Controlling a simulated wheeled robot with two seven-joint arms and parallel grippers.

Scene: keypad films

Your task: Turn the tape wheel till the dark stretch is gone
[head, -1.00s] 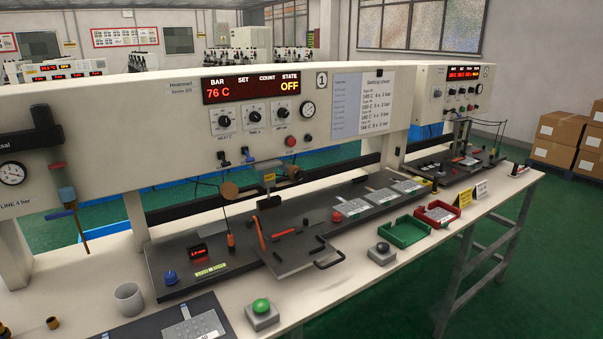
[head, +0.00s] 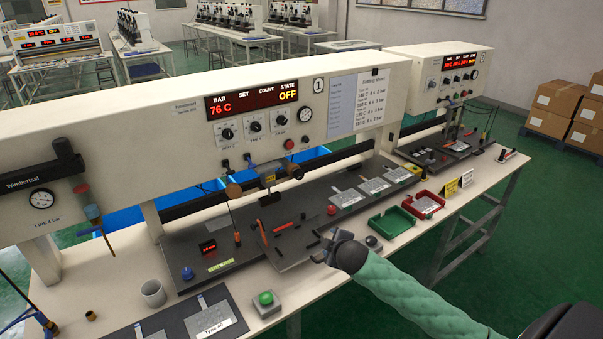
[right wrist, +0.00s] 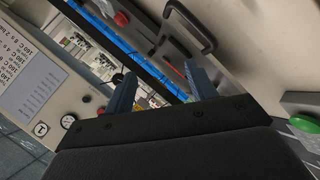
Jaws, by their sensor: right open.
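Two brown tape wheels stand at the heating head of the near press, the left one (head: 233,190) and the right one (head: 297,173), with the tape between them too small to read. I cannot make out a dark stretch on it. My right gripper (head: 319,257) is over the front of the bench, in front of and to the right of the wheels, apart from them. In the right wrist view its two fingers (right wrist: 162,90) are spread with nothing between them. My left gripper is not in view.
The press panel (head: 262,105) shows 76 C and OFF. A green button (head: 266,298) and a grey cup (head: 153,293) stand along the front. A black handle (right wrist: 195,35) shows in the right wrist view.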

